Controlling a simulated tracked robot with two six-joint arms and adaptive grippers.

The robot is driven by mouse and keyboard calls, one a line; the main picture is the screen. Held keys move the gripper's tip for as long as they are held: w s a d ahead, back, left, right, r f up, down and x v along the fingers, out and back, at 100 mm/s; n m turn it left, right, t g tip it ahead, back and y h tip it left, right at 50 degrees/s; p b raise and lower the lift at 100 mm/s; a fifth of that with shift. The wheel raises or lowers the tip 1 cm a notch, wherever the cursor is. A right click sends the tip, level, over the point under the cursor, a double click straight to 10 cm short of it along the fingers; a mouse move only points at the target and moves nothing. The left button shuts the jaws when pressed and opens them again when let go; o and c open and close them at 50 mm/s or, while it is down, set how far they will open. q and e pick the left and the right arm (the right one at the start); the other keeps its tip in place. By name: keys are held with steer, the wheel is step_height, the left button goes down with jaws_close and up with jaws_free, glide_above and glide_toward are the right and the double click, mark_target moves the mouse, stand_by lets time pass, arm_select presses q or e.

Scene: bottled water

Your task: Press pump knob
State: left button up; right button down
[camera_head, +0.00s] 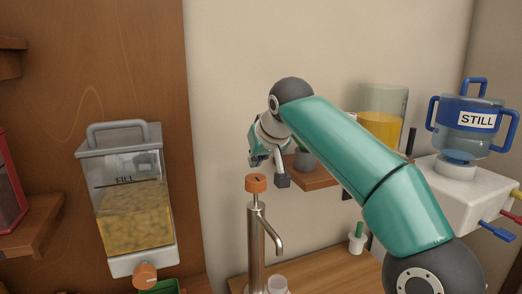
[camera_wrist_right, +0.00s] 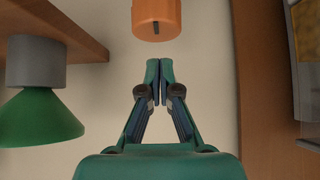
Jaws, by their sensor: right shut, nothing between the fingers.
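The pump knob (camera_head: 256,183) is an orange cylinder on top of a metal pump column (camera_head: 256,240) with a spout bent down to the right. My right gripper (camera_head: 256,160) is behind and above the knob in the head view, apart from it as far as I can tell. In the right wrist view the orange knob (camera_wrist_right: 158,18) is just beyond the fingertips, cut by the top edge. The right gripper (camera_wrist_right: 159,62) is shut with its fingertips together and nothing between them. My left gripper is not in view.
A clear dispenser marked FILL (camera_head: 130,200) hangs at the left. A wall shelf (camera_head: 312,180) is behind my right arm, with a jar of orange liquid (camera_head: 383,118) beyond. A blue STILL bottle (camera_head: 468,128) sits on a white dispenser (camera_head: 455,195). A small clear cup (camera_head: 277,285) stands below the spout.

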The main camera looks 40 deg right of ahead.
mark_target(256, 183)
steer(key=shift+s+f+b, duration=0.1)
steer(key=shift+f+b, duration=0.25)
steer(key=shift+f, duration=1)
steer(key=shift+f, duration=0.1)
